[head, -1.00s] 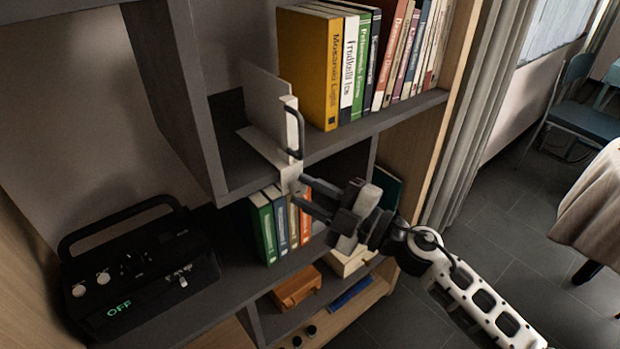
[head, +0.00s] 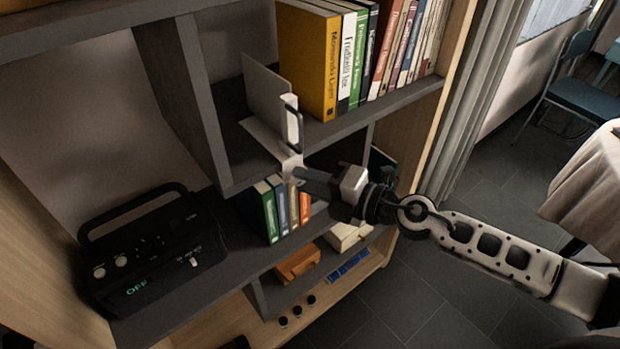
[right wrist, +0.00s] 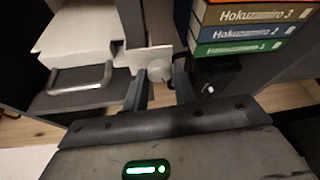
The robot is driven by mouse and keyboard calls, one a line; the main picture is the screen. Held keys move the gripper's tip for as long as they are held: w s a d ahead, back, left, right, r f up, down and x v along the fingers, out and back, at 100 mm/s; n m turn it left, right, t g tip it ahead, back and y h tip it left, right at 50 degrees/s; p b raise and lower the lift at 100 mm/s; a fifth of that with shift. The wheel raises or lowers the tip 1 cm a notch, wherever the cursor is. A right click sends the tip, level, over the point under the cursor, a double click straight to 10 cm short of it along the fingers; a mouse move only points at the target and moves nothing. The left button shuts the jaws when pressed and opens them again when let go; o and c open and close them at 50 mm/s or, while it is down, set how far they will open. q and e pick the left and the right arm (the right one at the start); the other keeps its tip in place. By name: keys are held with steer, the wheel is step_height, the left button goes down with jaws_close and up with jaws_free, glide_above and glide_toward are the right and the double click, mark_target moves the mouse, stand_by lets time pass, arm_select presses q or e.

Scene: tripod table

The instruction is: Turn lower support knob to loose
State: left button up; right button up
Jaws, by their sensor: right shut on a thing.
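A grey plate support (head: 266,92) with a white upright bracket (head: 291,118) and a dark handle stands at the end of the book row on the shelf. Its white lower clamp part (head: 290,165) reaches below the shelf edge. My right gripper (head: 300,177) is at this lower part, coming in from the right. In the right wrist view a pale round knob (right wrist: 158,70) sits between the fingertips of my right gripper (right wrist: 160,82), which is shut on it. The fingers hide part of the knob, and I cannot read its setting. My left gripper is not in view.
Books (head: 325,65) stand on the upper shelf board (head: 380,105). More books (head: 268,210) stand just below my right gripper. A black device (head: 150,250) showing "OFF" sits at left. An orange box (head: 297,264) lies lower. Open floor (head: 430,300) is at right.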

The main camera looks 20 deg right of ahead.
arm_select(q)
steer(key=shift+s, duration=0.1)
arm_select(e)
steer(key=shift+f, duration=0.1)
stand_by(0.3)
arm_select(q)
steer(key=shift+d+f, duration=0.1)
arm_select(e)
steer(key=o, duration=1)
steer(key=shift+s+d+b, duration=0.3)
steer(key=shift+s+d, duration=0.05)
steer(key=shift+s, duration=0.05)
arm_select(q)
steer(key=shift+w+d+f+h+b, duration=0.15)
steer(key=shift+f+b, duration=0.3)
steer(key=shift+b, duration=0.55)
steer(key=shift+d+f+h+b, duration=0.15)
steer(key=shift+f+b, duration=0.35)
steer(key=shift+b, duration=0.5)
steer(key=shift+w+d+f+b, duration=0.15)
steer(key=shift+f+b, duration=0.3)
steer(key=shift+b, duration=0.55)
arm_select(e)
steer(key=shift+v, duration=7.45)
